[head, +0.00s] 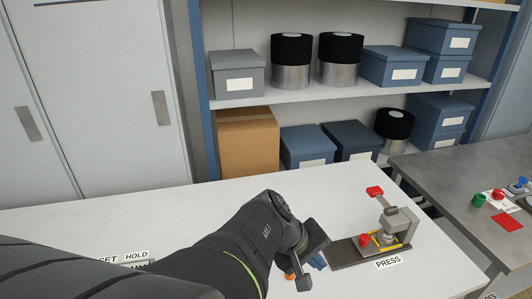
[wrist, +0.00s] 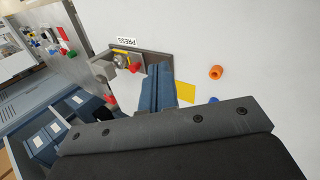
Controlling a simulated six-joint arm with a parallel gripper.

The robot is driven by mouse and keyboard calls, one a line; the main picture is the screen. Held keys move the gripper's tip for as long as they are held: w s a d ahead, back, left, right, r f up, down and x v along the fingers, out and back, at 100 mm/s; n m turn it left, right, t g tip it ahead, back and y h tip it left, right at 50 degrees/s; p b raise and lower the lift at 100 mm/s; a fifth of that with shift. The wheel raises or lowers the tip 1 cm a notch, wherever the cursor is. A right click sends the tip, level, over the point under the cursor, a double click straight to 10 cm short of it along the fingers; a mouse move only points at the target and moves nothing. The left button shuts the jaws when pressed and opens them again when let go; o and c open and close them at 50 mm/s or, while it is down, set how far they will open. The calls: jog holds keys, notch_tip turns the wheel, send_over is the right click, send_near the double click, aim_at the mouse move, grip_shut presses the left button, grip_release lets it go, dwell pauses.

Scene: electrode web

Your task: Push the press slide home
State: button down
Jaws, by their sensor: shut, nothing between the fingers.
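The press (head: 398,222) stands on the white table at the right, above its PRESS label (head: 388,262). It has a red-tipped lever (head: 374,191) raised at the back, and a red knob (head: 365,241) at the near left of its head beside yellow edging. Its dark base or slide (head: 345,259) extends left toward my gripper (head: 316,262). In the wrist view the press (wrist: 122,58) and red knob (wrist: 135,68) lie beyond my blue fingers (wrist: 160,72). The fingers are shut and empty, their tips over or near the left end of the base; contact cannot be told.
A grey bench (head: 460,175) with coloured parts stands at the right. Shelves with boxes (head: 238,75) and black rolls (head: 291,60) are behind.

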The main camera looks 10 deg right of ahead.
jog(key=w+d+f+n+g+h, duration=0.1)
jog(key=w+d+f+n+h, duration=0.1)
jog(key=w+d+f+n, duration=0.4)
jog(key=n+t+h, duration=0.1)
jog(key=n+h, duration=0.2)
jog(key=n, duration=0.7)
send_near(350, 244)
jog(key=x, duration=0.5)
jog(key=shift+d, duration=1.2)
jog(key=shift+d, duration=0.75)
jog(key=shift+d+r, duration=0.1)
jog(key=shift+d, duration=0.2)
jog(key=shift+a, duration=0.1)
